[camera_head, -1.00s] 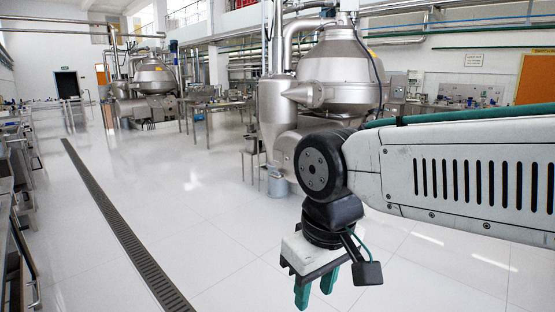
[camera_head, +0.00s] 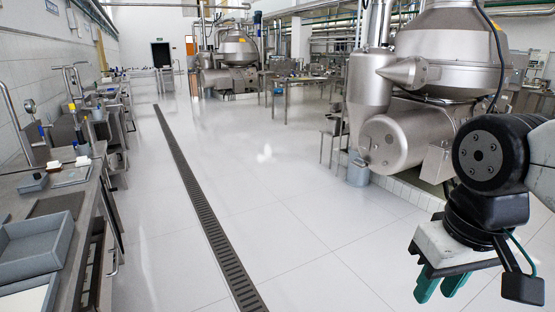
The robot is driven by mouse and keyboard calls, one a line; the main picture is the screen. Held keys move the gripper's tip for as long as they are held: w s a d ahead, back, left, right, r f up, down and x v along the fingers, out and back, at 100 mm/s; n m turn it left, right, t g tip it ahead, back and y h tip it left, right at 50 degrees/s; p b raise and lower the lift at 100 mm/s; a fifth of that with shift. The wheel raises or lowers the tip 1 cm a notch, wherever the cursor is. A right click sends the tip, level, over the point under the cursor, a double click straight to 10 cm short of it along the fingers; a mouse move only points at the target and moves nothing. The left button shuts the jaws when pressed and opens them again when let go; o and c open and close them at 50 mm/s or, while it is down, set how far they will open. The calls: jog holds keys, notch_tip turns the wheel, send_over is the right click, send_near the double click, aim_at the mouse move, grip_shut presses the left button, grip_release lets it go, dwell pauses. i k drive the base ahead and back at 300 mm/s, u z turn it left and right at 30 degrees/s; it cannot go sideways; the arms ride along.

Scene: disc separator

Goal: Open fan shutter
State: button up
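My gripper (camera_head: 440,285) is at the lower right, pointing down, with two green fingers. A small gap shows between the fingers and nothing is seen between them, but how far they are open is unclear. No fan shutter can be made out in this view. A large steel disc separator (camera_head: 450,45) stands at the right behind my arm. A second separator (camera_head: 237,48) stands farther back near the middle.
A steel workbench (camera_head: 95,190) with a grey tray (camera_head: 35,245) and small items runs along the left wall. A dark drain grate (camera_head: 195,185) crosses the white floor (camera_head: 290,215), which is wide and clear. A steel table (camera_head: 290,85) stands farther back.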

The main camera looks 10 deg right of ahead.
aim_at(364, 141)
jog(key=z, duration=0.6)
jog(key=i, duration=2.4)
jog(key=z, duration=0.3)
jog(key=i, duration=2.9)
jog(key=u, duration=0.4)
